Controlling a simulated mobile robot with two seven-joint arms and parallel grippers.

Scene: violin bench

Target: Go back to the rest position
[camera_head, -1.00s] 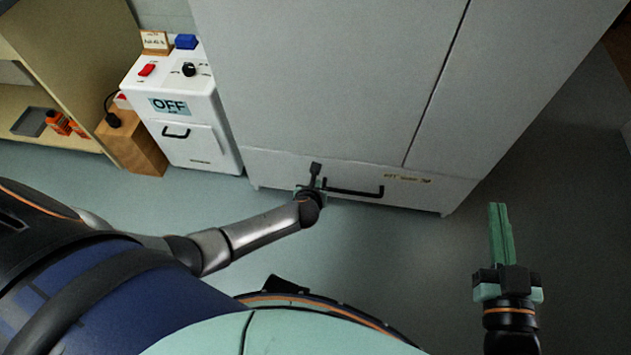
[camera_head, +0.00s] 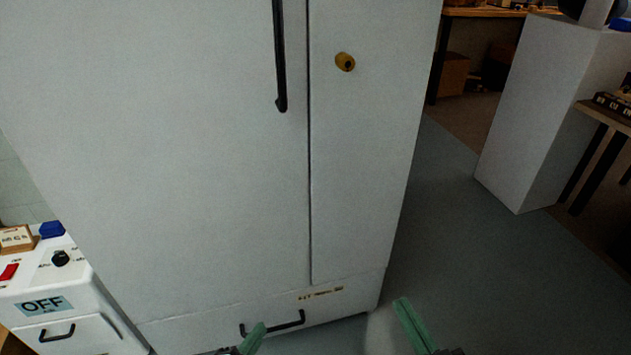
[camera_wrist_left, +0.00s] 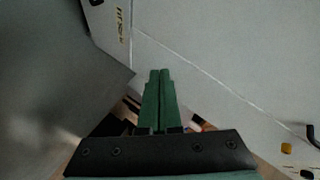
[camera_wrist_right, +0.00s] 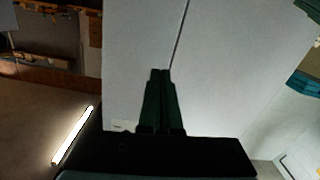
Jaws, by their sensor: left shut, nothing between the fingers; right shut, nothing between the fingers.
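My left gripper (camera_head: 252,340) shows at the bottom edge of the head view, in front of the cabinet's lower drawer. Its green fingers are shut and empty, and in the left wrist view they lie side by side (camera_wrist_left: 158,100). My right gripper (camera_head: 412,325) is at the bottom of the head view, to the right of the left one, over the floor beside the cabinet. Its fingers are also together and empty in the right wrist view (camera_wrist_right: 160,100). Most of both arms is out of the head view.
A white box marked OFF (camera_head: 70,320) is at the lower left. A white pedestal (camera_head: 535,120) stands at the right. Floor between is clear.

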